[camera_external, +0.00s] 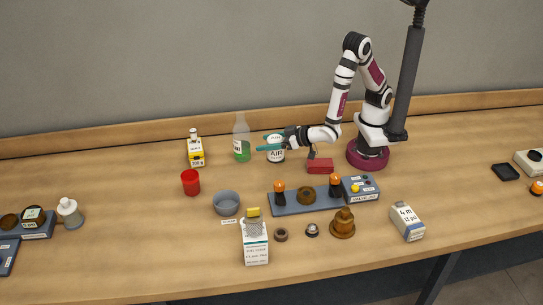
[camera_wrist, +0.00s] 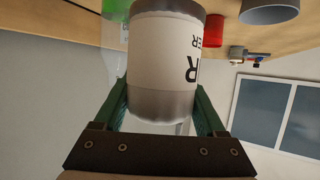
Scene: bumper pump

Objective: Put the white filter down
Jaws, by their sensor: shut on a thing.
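The white filter (camera_external: 276,155) is a white canister with dark "AIR" lettering and grey end bands. My gripper (camera_external: 270,148) is shut on it, reaching in from the right at the back of the table. In the wrist view the filter (camera_wrist: 165,65) sits between the two green fingers of my gripper (camera_wrist: 161,105). It looks about upright in the outside view. Its base is close to the tabletop, but I cannot tell whether it touches.
A clear bottle with green liquid (camera_external: 241,145) stands just left of the filter. A red block (camera_external: 320,166) lies to the right, a red cup (camera_external: 190,182) and grey bowl (camera_external: 226,203) to the front left. Bare wood lies in front of the filter, before the blue-grey pump base (camera_external: 292,208).

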